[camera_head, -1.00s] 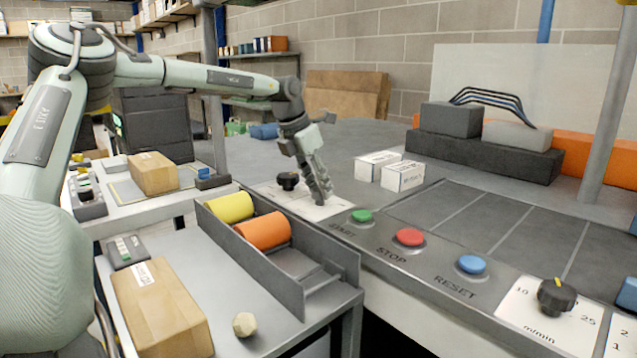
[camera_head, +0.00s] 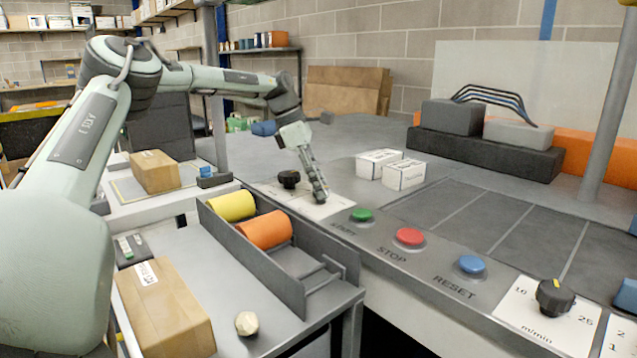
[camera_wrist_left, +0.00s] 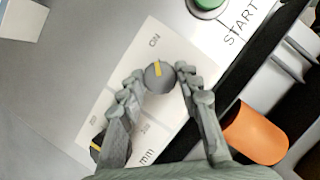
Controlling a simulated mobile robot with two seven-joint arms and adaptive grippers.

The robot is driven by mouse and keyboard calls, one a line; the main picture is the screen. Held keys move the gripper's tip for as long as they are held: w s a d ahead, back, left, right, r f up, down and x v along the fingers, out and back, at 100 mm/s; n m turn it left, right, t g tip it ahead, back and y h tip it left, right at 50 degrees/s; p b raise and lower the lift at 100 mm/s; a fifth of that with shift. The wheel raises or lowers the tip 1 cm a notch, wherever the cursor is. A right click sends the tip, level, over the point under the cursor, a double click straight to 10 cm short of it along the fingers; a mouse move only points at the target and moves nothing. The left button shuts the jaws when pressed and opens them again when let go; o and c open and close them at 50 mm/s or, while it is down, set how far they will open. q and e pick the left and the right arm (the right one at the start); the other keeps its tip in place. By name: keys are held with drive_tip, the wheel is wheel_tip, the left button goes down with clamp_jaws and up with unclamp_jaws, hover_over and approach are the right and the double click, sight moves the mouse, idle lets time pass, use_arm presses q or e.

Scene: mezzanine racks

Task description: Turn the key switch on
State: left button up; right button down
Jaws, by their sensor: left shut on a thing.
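The key switch shows in the left wrist view as a round grey knob (camera_wrist_left: 159,78) with a yellow mark, on a white label plate (camera_wrist_left: 185,62). The word ON is printed just above it, and the mark lies roughly towards that word. My left gripper (camera_wrist_left: 160,76) is shut on the knob, with one finger on each side. In the head view my left gripper (camera_head: 320,197) points down at the white plate (camera_head: 338,206) left of the green START button (camera_head: 361,215), and its fingers hide the switch. My right gripper is not in view.
A black dial (camera_head: 289,179) stands close beside the gripper. The red STOP (camera_head: 409,237) and blue RESET (camera_head: 471,265) buttons lie further right, then another dial (camera_head: 555,296). White boxes (camera_head: 403,174) stand behind. A tray with yellow and orange rolls (camera_head: 264,230) is in front.

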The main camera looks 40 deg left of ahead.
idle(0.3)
use_arm(q)
drive_tip(key=o, duration=1.1)
drive_tip(key=shift+o, duration=0.2)
drive_tip(key=shift+r, duration=0.1)
drive_tip(key=v, duration=1.1)
drive_tip(key=shift+a+r, duration=0.2)
drive_tip(key=shift+r, duration=0.15)
drive_tip(key=shift+s, duration=0.15)
